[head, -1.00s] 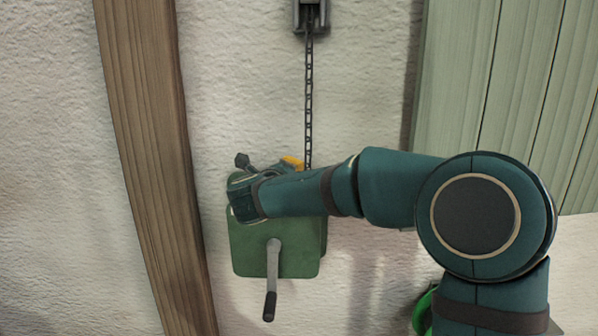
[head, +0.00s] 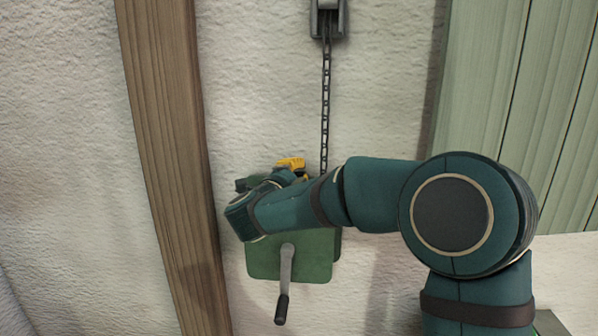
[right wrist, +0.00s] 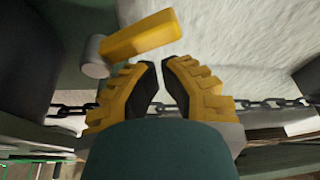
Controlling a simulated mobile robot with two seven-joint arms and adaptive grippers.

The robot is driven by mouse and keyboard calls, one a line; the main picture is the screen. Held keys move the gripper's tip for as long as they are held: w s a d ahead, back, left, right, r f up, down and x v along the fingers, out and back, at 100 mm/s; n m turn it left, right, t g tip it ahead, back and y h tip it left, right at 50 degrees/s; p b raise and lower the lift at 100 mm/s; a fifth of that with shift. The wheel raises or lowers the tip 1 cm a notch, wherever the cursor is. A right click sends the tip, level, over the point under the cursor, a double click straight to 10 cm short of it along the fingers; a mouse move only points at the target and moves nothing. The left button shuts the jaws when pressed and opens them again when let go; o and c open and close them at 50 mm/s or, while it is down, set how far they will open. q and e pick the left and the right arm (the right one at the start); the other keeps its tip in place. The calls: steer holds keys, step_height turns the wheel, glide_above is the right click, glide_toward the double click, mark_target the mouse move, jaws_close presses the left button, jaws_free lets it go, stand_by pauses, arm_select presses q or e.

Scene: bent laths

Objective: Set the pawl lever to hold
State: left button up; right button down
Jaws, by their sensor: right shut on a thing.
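The green winch box (head: 290,262) is on the wall, with its grey crank (head: 287,270) hanging down. My right gripper (right wrist: 157,64) reaches to the top of the winch; its yellow fingers are closed to a narrow gap. The pawl lever shows in the right wrist view as a yellow bar (right wrist: 142,36) on a grey round pivot (right wrist: 95,62), close by the fingertips. The grip point is not clear to see. In the head view my right wrist hides most of that spot, with a bit of yellow (head: 290,164) showing above it. My left gripper is out of view.
A chain (head: 325,105) runs up from the winch to a grey bracket (head: 328,20), and passes behind my fingers in the right wrist view. A wooden post (head: 170,170) stands to the left. Pale green boards (head: 510,90) are at the right.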

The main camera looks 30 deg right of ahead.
steer(key=v, duration=1.1)
steer(key=shift+s+a, duration=0.2)
steer(key=shift+a, duration=0.1)
steer(key=shift+f, duration=0.1)
